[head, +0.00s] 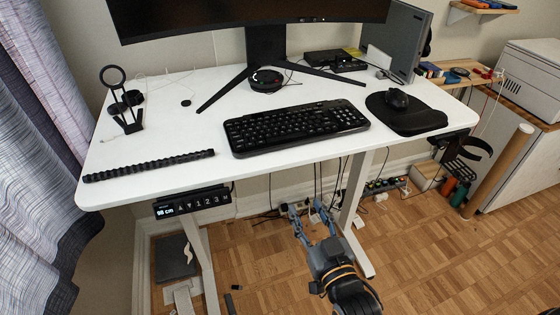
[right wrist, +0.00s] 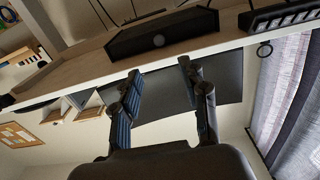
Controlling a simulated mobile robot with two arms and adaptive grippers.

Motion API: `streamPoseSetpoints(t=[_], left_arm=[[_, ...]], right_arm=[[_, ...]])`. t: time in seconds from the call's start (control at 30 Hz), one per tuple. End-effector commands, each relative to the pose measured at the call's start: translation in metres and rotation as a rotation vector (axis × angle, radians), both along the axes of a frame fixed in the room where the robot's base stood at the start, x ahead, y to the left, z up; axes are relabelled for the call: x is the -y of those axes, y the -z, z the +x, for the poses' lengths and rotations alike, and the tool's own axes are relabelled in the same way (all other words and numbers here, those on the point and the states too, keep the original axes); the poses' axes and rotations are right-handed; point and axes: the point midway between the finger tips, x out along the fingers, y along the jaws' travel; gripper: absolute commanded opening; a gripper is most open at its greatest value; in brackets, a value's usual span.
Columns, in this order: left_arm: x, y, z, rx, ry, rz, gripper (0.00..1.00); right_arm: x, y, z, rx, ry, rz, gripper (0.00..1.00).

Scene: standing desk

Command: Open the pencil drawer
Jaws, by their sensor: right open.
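The pencil drawer (right wrist: 125,46) is a dark box under the desktop, with a round knob (right wrist: 158,40) on its front. It shows in the right wrist view, where the picture is upside down. In the head view the desktop hides it, and nothing sticks out past the front edge there. My right gripper (head: 305,206) is below and in front of the desk's front edge, fingers pointing toward the desk. In the right wrist view my right gripper (right wrist: 160,71) is open and empty, with the knob beyond its fingertips, apart from them. My left gripper is not in view.
The white desk (head: 200,115) carries a keyboard (head: 295,127), a mouse (head: 397,99) and a monitor (head: 265,45). A height control panel (head: 192,202) hangs under the front edge at left. A desk leg (head: 355,190) stands near my right gripper. The floor in front is mostly clear.

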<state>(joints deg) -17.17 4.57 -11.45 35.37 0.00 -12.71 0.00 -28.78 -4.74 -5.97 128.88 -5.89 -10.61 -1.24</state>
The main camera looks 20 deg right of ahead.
Motion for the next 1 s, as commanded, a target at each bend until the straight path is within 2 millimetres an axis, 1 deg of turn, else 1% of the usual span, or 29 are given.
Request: streamPoseSetpoints(t=[0.17, 0.4, 0.6, 0.7, 0.8, 1.0], left_arm=[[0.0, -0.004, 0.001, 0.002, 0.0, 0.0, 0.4], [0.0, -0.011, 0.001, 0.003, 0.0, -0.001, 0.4], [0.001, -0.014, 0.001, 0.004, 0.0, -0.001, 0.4], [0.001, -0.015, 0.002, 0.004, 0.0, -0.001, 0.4], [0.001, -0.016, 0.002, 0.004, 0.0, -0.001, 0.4], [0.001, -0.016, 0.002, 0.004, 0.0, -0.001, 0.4]], right_arm=[[-0.001, -0.002, 0.027, 0.006, 0.0, 0.0, 0.44], [-0.003, -0.002, 0.079, 0.005, -0.001, 0.0, 0.44], [-0.004, -0.001, 0.114, 0.004, 0.0, 0.0, 0.44], [-0.004, -0.001, 0.125, 0.003, 0.0, 0.0, 0.44], [-0.005, 0.0, 0.131, 0.003, 0.0, 0.001, 0.44], [-0.005, 0.0, 0.134, 0.002, 0.0, 0.001, 0.44]])
